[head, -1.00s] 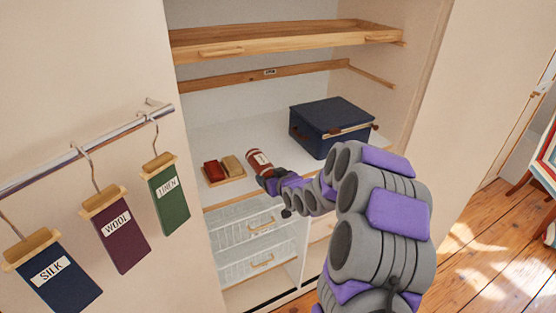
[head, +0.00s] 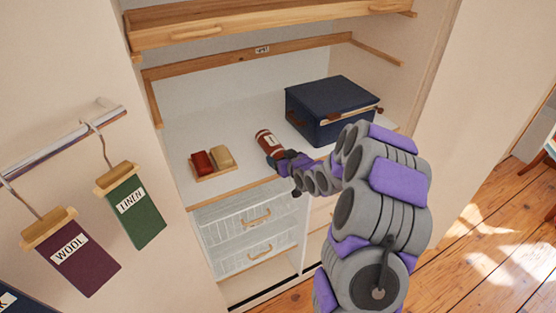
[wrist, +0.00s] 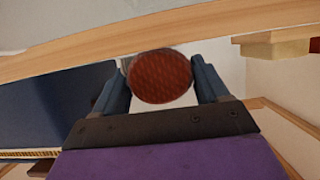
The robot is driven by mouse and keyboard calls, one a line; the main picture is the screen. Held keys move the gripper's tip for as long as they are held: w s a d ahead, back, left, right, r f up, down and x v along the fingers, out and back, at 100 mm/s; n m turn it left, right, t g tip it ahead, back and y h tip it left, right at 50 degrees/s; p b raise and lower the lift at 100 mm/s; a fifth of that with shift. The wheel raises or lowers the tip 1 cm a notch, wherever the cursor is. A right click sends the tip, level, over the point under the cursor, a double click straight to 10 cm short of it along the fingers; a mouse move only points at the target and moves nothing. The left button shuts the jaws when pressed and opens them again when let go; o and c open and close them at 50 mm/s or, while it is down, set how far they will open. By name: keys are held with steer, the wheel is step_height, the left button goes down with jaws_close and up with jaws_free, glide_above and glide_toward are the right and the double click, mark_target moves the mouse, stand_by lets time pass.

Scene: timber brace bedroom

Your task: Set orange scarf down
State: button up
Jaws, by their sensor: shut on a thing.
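My gripper (head: 277,158) is shut on a rolled rust-red scarf (head: 268,142) with a pale label band. The roll points away from me, over the white shelf surface (head: 235,128) inside the wardrobe, between the small wooden tray and the navy box. In the wrist view, the round textured end of the scarf (wrist: 160,77) sits between the two fingers of my gripper (wrist: 161,84). I cannot tell whether the scarf touches the shelf.
A navy box (head: 330,105) stands right of the scarf. A small wooden tray (head: 216,174) with red and tan blocks lies left. A wooden pull-out shelf (head: 265,27) is above; pale drawers (head: 245,225) are below. Hanging fabric swatches (head: 135,205) are at left.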

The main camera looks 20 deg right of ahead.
steer(key=o, duration=0.8)
steer(key=shift+a, duration=0.4)
steer(key=shift+c, duration=0.2)
steer(key=o, duration=0.3)
steer(key=shift+a+r, duration=0.1)
steer(key=shift+a, duration=0.75)
steer(key=shift+o, duration=0.2)
steer(key=shift+s+d, duration=0.15)
steer(key=shift+d, duration=0.4)
steer(key=s+a+r+g, duration=0.4)
steer(key=s+a+g, duration=0.1)
steer(key=s, duration=1.1)
steer(key=s+a+r+g+p, duration=0.1)
steer(key=s+a+r+g, duration=0.3)
steer(key=s, duration=1.2)
steer(key=s+a+r+g, duration=0.4)
steer(key=s+a+g, duration=0.2)
steer(key=s+a, duration=0.5)
steer(key=s, duration=0.5)
steer(key=shift+s+r+p, duration=0.25)
steer(key=shift+r+p, duration=0.1)
steer(key=shift+r, duration=0.05)
